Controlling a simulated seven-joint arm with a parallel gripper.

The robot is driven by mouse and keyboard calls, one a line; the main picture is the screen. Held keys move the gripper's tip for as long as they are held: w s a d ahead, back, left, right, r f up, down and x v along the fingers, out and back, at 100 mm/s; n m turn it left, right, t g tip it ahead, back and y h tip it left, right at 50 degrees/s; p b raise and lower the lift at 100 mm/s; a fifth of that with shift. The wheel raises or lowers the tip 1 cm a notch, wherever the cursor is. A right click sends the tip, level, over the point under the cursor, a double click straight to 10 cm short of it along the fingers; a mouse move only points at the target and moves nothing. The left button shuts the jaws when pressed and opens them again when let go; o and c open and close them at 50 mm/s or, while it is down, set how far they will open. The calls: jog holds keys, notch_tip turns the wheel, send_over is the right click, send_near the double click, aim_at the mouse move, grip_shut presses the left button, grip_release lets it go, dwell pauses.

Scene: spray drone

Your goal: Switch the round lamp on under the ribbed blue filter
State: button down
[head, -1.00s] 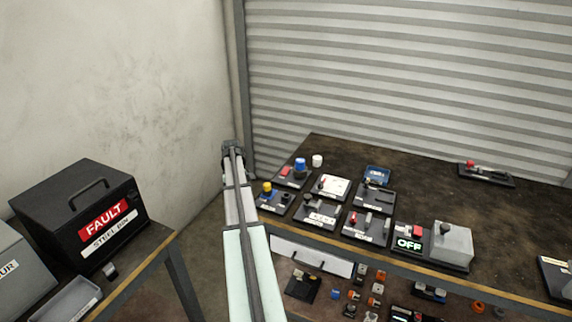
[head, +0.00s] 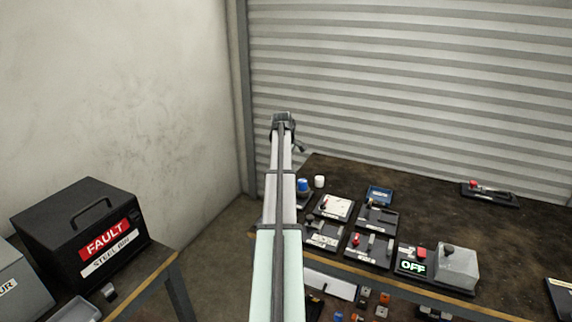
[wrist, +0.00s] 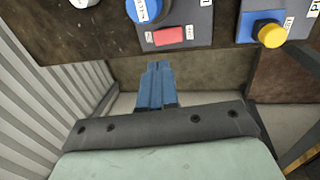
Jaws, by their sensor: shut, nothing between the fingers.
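The ribbed blue filter (head: 303,185) shows at the table's back left corner, just right of my arm. In the wrist view the blue filter (wrist: 146,9) is cut by the top edge, on a grey plate (wrist: 195,22) with a red switch (wrist: 169,36) beside it. The lamp under the filter is hidden, so I cannot tell whether it is lit. My gripper (wrist: 157,66) is shut and empty, its blue fingers pointing at the red switch with a gap in the picture. In the head view my arm covers the switch.
A yellow knob (wrist: 268,32) sits on a neighbouring plate. A white round cap (head: 319,181) stands near the blue filter. Several other switch plates and a grey box (head: 457,268) with an OFF sign crowd the table. A shutter wall stands behind; a black FAULT bin (head: 80,235) is left.

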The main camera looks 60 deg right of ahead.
jog(key=f, duration=0.3)
jog(key=d+f, duration=0.1)
jog(key=f, duration=0.2)
jog(key=d+f, duration=0.1)
jog(key=f, duration=0.3)
jog(key=shift+f, duration=0.1)
